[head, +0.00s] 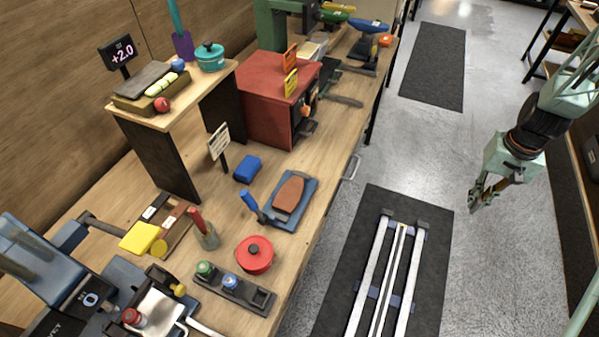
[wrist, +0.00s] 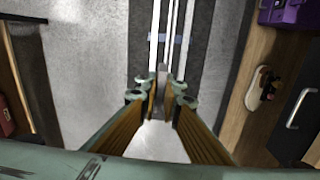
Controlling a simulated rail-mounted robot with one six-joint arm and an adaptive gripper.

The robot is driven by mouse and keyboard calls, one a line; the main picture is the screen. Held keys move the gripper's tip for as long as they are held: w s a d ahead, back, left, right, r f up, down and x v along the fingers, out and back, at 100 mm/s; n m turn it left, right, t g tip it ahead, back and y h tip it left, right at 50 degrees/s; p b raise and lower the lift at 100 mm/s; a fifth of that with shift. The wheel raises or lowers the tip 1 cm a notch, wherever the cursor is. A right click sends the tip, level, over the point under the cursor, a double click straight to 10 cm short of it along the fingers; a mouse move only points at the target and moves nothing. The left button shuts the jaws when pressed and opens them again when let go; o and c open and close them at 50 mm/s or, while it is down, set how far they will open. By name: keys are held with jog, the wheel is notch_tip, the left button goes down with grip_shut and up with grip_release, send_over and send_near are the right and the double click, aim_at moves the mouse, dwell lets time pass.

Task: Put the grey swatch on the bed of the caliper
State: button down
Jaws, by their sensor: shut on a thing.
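My gripper (head: 482,192) hangs over the open floor at the right of the head view, away from the bench. In the wrist view its fingers (wrist: 161,92) are closed on a thin grey piece, the grey swatch (wrist: 161,78), seen edge-on between the tips. The swatch is too small to make out in the head view. I cannot tell for sure which device is the caliper. A dark display reading 0 (head: 90,299) stands among blue-grey equipment at the near left of the bench. Another display reading +2.0 (head: 122,53) stands by a small raised shelf.
The wooden bench (head: 325,225) holds a red cabinet (head: 268,105), a red round lidded pot (head: 254,254), a blue tray (head: 297,214) with a brown sole shape, and a blue block (head: 247,168). In the wrist view another bench with a purple box (wrist: 285,12) lies right.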

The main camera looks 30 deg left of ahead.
jog(key=d, duration=0.3)
jog(key=shift+d, duration=0.35)
jog(key=shift+s+a, duration=0.1)
